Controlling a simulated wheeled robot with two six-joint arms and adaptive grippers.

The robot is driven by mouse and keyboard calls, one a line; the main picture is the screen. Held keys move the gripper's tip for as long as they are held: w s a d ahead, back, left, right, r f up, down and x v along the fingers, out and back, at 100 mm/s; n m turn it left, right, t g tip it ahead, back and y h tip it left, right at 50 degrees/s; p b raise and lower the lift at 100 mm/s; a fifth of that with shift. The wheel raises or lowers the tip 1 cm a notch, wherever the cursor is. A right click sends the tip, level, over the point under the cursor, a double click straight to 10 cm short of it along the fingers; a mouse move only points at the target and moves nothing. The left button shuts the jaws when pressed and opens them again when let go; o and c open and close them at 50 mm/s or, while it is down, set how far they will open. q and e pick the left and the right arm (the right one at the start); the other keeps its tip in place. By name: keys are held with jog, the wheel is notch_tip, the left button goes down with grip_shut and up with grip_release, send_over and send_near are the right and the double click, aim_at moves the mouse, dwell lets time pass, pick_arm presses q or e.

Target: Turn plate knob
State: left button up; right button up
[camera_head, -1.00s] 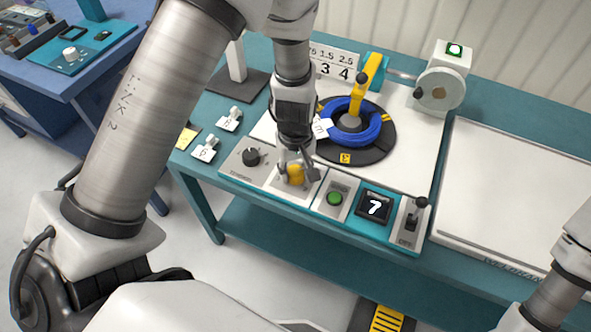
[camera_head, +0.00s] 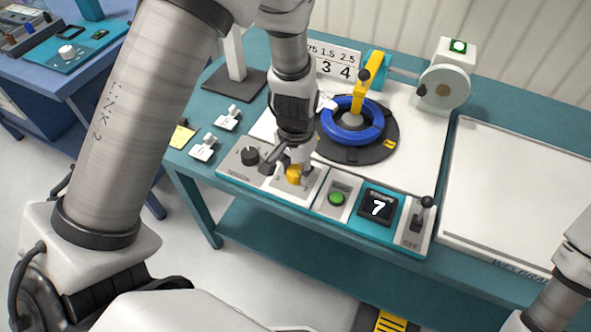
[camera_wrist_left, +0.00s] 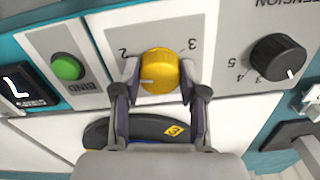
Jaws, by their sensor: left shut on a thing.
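The yellow plate knob (camera_head: 293,174) sits on the front panel of the bench, between a black knob and a green button. My left gripper (camera_head: 285,168) reaches down over it. In the left wrist view, the two fingers of the gripper (camera_wrist_left: 159,78) are closed on opposite sides of the yellow knob (camera_wrist_left: 160,63), whose white mark points left. The numbers 2 and 3 are printed beside it. The round black plate (camera_head: 382,154) behind the panel carries a blue cable coil (camera_head: 372,132). My right gripper is outside the views.
A black tension knob (camera_wrist_left: 277,58) and a green button (camera_wrist_left: 67,67) flank the yellow knob. The display (camera_head: 379,206) reads 7, with a black lever (camera_head: 425,203) beside it. White tagged pieces (camera_head: 204,148) lie at left. A white board (camera_head: 510,190) at right is clear.

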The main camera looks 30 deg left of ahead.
aim_at(296, 171)
pick_arm(q)
jog(key=m, duration=0.3)
jog(key=shift+s+f+b, duration=0.1)
jog(key=shift+f+b, duration=0.05)
jog(key=shift+b, duration=0.25)
jog(key=shift+m, duration=0.4)
jog(key=o, duration=1.1)
jog(key=shift+o, duration=0.2)
notch_tip(296, 171, up, 12)
